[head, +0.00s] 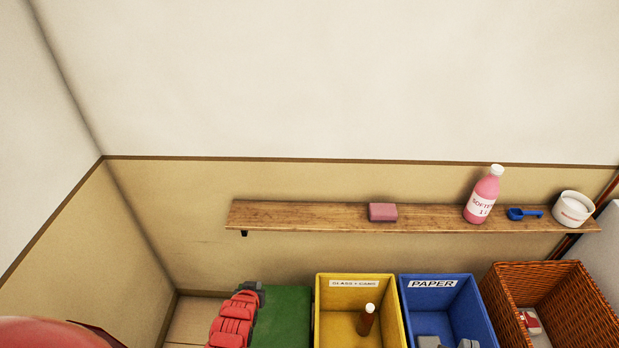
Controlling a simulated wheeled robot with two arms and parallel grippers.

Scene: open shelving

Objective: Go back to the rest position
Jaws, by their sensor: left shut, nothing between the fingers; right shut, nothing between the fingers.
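Neither of my grippers can be made out in the head view. A rounded red shape at the bottom left corner is cut off by the picture's edge, and I cannot tell what it is. The wooden wall shelf (330,217) holds a pink block (382,212), an upright pink softener bottle (482,197), a small blue scoop (524,213) and a white tub (572,208).
Below the shelf stand a yellow bin (402,325) with a brown bottle (366,320), a blue PAPER bin (436,310) with grey items, and a wicker basket (590,305). A red ridged item (232,325) is beside a green surface (285,315).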

